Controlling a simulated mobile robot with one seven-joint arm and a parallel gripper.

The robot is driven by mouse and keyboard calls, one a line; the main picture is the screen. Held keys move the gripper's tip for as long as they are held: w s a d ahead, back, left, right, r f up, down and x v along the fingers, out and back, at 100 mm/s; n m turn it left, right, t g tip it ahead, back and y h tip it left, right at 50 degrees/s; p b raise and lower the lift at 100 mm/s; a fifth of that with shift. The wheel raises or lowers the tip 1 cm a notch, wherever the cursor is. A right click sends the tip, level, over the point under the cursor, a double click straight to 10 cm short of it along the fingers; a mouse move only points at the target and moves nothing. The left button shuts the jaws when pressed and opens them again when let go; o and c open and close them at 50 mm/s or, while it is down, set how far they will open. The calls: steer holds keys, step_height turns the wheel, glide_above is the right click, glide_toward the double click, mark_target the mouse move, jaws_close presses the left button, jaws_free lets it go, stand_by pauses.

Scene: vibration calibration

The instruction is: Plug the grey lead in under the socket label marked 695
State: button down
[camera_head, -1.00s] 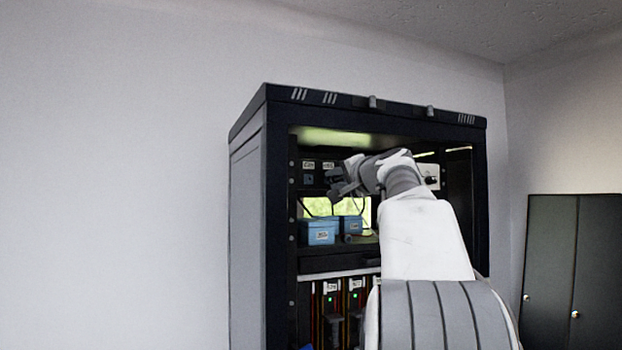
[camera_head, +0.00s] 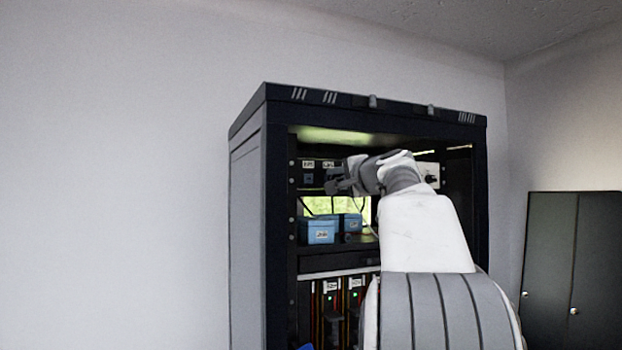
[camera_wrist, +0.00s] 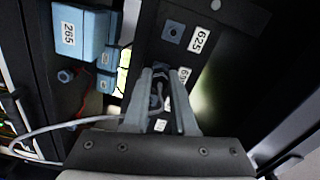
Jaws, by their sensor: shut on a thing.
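My gripper (camera_wrist: 160,76) is shut on the plug end of the grey lead (camera_wrist: 157,97), whose cable (camera_wrist: 60,126) loops away to the left in the wrist view. The panel carries a label reading 625 (camera_wrist: 200,39) beside a square socket (camera_wrist: 172,32). A second label (camera_wrist: 184,74), partly covered by a fingertip, seems to begin with 6; its full number cannot be read. The socket beside it is hidden behind the fingers. Whether the plug touches the panel cannot be told.
A blue box marked 265 (camera_wrist: 80,32) and other blue boxes (camera_wrist: 107,57) stand on the shelf below the panel. The black cabinet frame (camera_head: 263,230) encloses the space. Lower modules (camera_head: 330,300) have green lights.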

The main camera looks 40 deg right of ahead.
steer(key=c, duration=0.7)
jaws_free()
steer(key=shift+w+a, duration=0.1)
steer(key=shift+o, duration=0.2)
steer(key=shift+b+v, duration=1.4)
steer(key=shift+v, duration=1.15)
steer(key=b+v, duration=0.4)
steer(key=v, duration=1.3)
steer(key=shift+s, duration=0.25)
